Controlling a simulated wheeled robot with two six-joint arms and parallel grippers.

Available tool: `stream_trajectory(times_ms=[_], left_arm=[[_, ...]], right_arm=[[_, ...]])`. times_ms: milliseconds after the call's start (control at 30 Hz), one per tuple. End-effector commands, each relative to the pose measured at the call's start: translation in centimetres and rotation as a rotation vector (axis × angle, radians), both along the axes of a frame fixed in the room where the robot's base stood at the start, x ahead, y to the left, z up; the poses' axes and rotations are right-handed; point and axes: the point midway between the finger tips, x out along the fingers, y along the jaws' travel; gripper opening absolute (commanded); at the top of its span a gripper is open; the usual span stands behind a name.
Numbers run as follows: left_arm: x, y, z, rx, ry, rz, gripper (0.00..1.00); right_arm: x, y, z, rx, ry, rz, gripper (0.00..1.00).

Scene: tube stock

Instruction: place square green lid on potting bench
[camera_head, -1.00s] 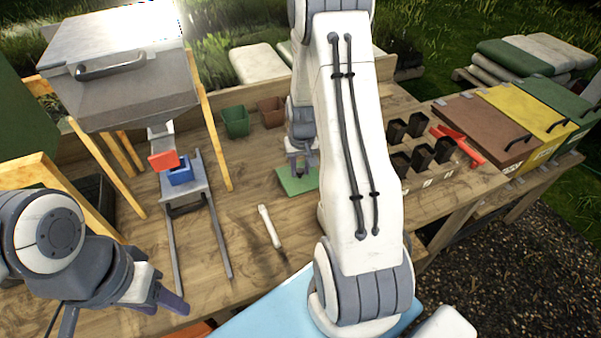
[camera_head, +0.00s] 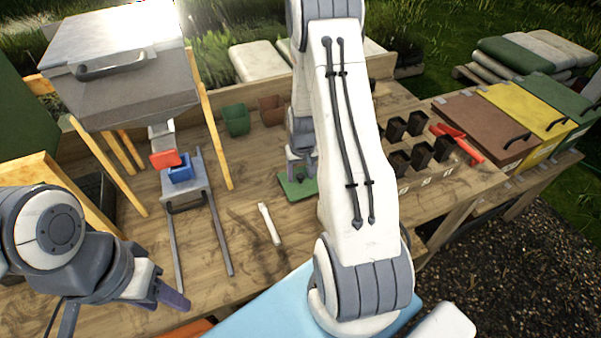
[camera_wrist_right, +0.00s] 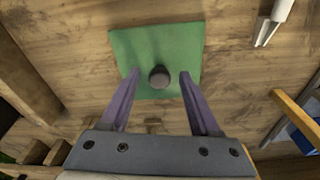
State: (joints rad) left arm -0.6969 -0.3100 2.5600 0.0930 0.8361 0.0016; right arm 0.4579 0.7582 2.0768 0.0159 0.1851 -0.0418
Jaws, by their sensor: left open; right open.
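The square green lid (camera_head: 299,188) lies flat on the wooden potting bench (camera_head: 240,207), partly hidden by my right arm in the head view. In the right wrist view the lid (camera_wrist_right: 178,44) shows a dark round knob at its middle. My right gripper (camera_wrist_right: 157,77) is open, its two fingers on either side of the knob and apart from it. It also shows in the head view (camera_head: 297,176), just above the lid. My left gripper (camera_head: 172,300) is open and empty at the bench's front left.
A white-handled tool (camera_head: 269,223) lies left of the lid. A metal hopper (camera_head: 125,85) on wooden legs stands at the left, with a blue pot (camera_head: 180,172) below it. Green (camera_head: 236,121) and brown pots stand behind. Several black pots (camera_head: 420,156) stand at the right.

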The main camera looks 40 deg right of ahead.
Motion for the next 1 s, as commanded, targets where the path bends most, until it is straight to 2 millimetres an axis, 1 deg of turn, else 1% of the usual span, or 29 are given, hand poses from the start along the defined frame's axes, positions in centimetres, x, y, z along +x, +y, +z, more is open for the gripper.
stream_trajectory(times_ms=[100,167,267,500,600,700,833,1000], left_arm=[[0.0,0.0,0.5,0.000,0.000,0.000,0.50],[0.0,0.0,0.0,0.000,0.000,0.000,0.50],[0.0,0.0,-0.5,0.000,0.000,0.000,0.50],[0.0,0.0,-1.5,0.000,0.000,-0.001,0.50],[0.0,0.0,-1.8,0.000,0.000,-0.001,0.50],[0.0,0.0,-2.0,0.000,0.000,-0.001,0.50],[0.0,0.0,-2.1,0.000,0.000,-0.001,0.50],[0.0,0.0,-2.1,0.000,0.000,-0.001,0.50]], right_arm=[[0.0,0.0,0.6,0.000,-0.001,0.000,0.63],[0.0,0.0,1.0,-0.001,-0.003,0.000,0.63],[-0.1,0.1,2.4,-0.002,-0.005,0.000,0.63],[-0.7,0.3,7.3,-0.003,-0.007,0.000,0.63],[-0.9,0.4,9.3,-0.003,-0.006,0.000,0.63],[-1.1,0.5,10.7,-0.002,-0.005,0.000,0.63],[-1.2,0.6,11.9,-0.001,-0.002,0.000,0.63],[-1.3,0.6,12.3,0.000,0.000,0.001,0.63]])
